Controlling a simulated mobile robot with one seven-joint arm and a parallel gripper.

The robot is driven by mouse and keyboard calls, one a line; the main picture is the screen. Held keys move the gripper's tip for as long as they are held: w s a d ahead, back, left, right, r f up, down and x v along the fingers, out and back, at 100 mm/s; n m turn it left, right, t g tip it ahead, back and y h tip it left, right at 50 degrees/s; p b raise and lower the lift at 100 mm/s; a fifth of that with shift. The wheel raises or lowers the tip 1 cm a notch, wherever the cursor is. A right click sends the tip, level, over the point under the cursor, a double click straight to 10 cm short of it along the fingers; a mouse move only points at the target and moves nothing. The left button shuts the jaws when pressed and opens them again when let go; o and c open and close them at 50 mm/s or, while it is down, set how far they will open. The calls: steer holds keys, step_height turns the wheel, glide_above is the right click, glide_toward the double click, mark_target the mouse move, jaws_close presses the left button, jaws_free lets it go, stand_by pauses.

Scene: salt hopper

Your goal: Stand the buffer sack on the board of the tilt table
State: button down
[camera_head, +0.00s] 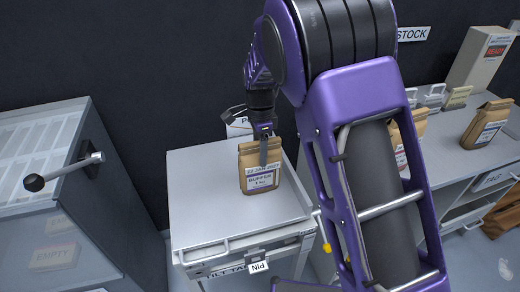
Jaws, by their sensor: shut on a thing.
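The buffer sack (258,177) is a brown paper bag with a white label reading "BUFFER 1 kg". It looks upright, over the pale board (195,218) of the tilt table. My gripper (264,140) points down from above and is shut on the top of the sack. I cannot tell whether the sack's base touches the board. A tag reading "PIN" (258,267) hangs at the table's front edge.
A cabinet with a slotted sloping top and a black-knobbed lever (62,171) stands to the left. On the right, a grey counter (455,165) bears another brown sack (487,124), a partly hidden sack and a beige box (483,58). The board's left part is clear.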

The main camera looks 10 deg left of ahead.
steer(key=shift+c, duration=1)
jaws_free()
steer(key=shift+r, duration=0.1)
step_height(320, 180, up, 12)
steer(key=shift+p, duration=0.9)
